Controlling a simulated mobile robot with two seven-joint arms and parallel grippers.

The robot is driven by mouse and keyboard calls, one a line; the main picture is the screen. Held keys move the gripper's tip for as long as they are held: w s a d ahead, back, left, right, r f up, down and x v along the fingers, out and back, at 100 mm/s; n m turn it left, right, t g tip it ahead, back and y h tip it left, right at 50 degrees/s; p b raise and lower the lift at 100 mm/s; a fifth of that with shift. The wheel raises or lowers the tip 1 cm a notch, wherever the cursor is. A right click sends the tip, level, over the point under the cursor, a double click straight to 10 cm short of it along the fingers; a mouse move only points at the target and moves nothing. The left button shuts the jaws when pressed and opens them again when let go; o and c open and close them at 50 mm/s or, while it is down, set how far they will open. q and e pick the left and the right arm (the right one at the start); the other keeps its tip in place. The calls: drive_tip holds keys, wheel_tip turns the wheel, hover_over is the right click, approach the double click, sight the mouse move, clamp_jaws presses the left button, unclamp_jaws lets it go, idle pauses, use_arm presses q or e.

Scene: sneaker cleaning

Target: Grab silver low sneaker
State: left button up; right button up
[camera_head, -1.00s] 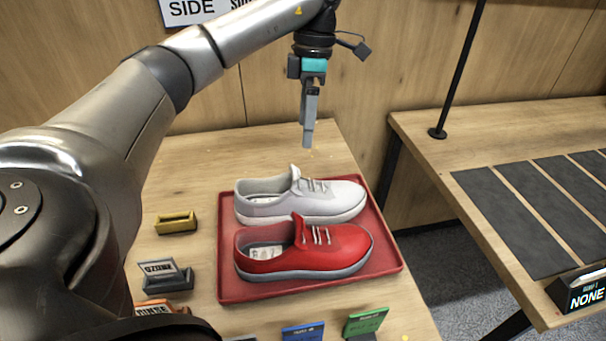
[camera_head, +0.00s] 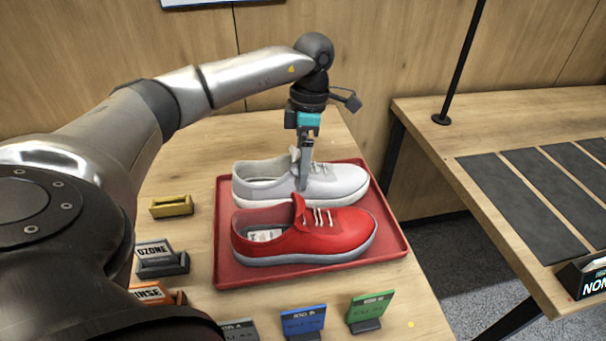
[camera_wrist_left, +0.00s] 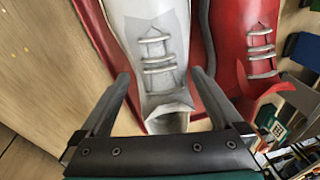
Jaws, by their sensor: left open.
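The silver low sneaker (camera_head: 343,180), pale grey-white with laces, lies on the red tray (camera_head: 395,245), behind the red sneaker (camera_head: 330,238). My left gripper (camera_head: 304,185) points down at the silver sneaker's middle, near its tongue and laces. In the left wrist view the two fingers (camera_wrist_left: 163,82) are apart, one on each side of the silver sneaker (camera_wrist_left: 150,30). I cannot tell whether they touch it. The red sneaker (camera_wrist_left: 240,35) lies close beside the right finger. My right gripper is not in view.
A yellow block (camera_head: 171,207) and the OZONE sign (camera_head: 160,258) stand left of the tray. Blue (camera_head: 303,321) and green (camera_head: 370,311) signs stand in front. A second table (camera_head: 440,150) with dark mats is at right, beyond a gap.

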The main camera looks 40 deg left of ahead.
use_arm(q)
drive_tip(key=shift+s+f, duration=0.2)
drive_tip(key=shift+f, duration=0.65)
drive_tip(key=c, duration=1.3)
drive_tip(key=shift+r, duration=0.1)
drive_tip(key=shift+c, duration=0.5)
drive_tip(key=shift+w+r, duration=0.1)
